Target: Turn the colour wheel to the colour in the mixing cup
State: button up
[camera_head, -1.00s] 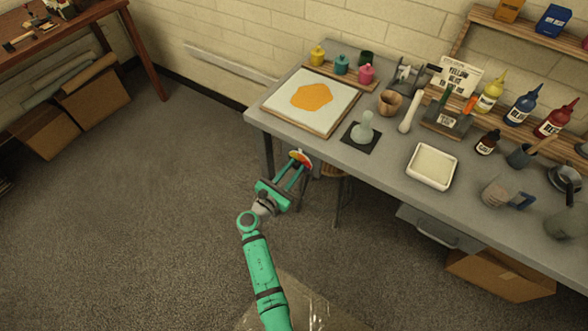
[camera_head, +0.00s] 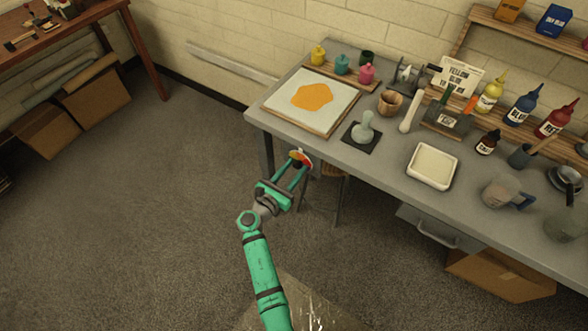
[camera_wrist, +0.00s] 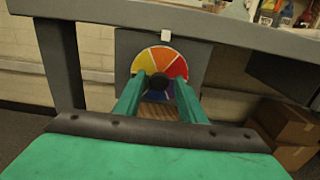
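The fingers cover the wheel's lower sides. A white marker (camera_wrist: 166,35) sits above the wheel. A wooden cup (camera_head: 390,103) and a jug with a blue handle (camera_head: 498,192) stand on the table; neither shows clear paint inside.
The grey table (camera_head: 290,135) holds a tray with an orange patch (camera_head: 338,87), small paint jars, bottles and a white tray (camera_head: 433,167). A stool (camera_head: 333,180) stands beneath, close to my gripper. Cardboard boxes (camera_wrist: 285,122) lie at right.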

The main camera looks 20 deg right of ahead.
jog(key=shift+a, duration=0.1)
jog(key=v, duration=1)
jog(key=shift+s+a, duration=0.2)
jog(key=shift+s, duration=0.2)
jog(key=shift+a, duration=0.1)
